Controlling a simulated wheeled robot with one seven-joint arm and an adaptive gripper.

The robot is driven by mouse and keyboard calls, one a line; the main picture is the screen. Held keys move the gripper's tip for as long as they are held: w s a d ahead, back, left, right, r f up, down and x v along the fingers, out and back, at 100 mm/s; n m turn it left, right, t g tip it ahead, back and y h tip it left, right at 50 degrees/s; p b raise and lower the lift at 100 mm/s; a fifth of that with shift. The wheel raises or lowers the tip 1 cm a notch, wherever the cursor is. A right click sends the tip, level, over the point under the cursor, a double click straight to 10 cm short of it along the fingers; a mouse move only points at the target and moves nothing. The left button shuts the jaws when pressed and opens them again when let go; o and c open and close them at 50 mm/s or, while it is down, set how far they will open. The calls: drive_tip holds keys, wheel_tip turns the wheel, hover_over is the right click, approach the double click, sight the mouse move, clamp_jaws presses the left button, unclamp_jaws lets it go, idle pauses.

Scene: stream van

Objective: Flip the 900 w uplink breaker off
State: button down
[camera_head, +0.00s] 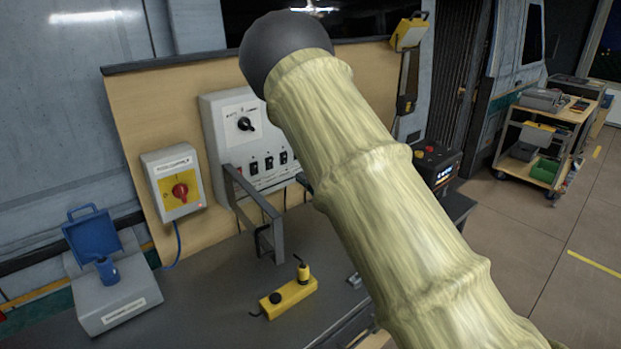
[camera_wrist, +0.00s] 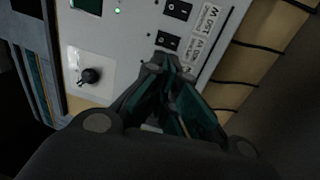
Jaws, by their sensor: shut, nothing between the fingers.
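A grey-white breaker panel (camera_head: 220,112) is mounted on the tan board at the back of the bench. It has a row of black rocker breakers (camera_head: 269,163) below a black rotary knob (camera_head: 246,124). The labels are too small to tell which breaker is the 900 W uplink one. In the wrist view two black rockers show, an upper one (camera_wrist: 178,10) and a lower one (camera_wrist: 167,41). My gripper (camera_wrist: 165,70) is shut and empty, its tips over the panel just below the lower rocker. I cannot tell whether they touch. In the head view my arm hides the gripper.
A grey bracket frame (camera_head: 262,212) stands in front of the panel. A red-and-yellow rotary switch box (camera_head: 174,183) is left of it. A grey box with a blue lid (camera_head: 110,290) and a yellow pendant (camera_head: 288,298) lie on the bench. Cables run beside the panel.

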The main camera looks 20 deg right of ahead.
drive_tip(key=p, duration=0.3)
approach(279, 157)
drive_tip(key=x, duration=0.4)
drive_tip(key=shift+w+r, duration=0.15)
drive_tip(key=shift+w, duration=0.05)
drive_tip(key=shift+p+x, duration=0.35)
drive_tip(key=shift+x, duration=0.6)
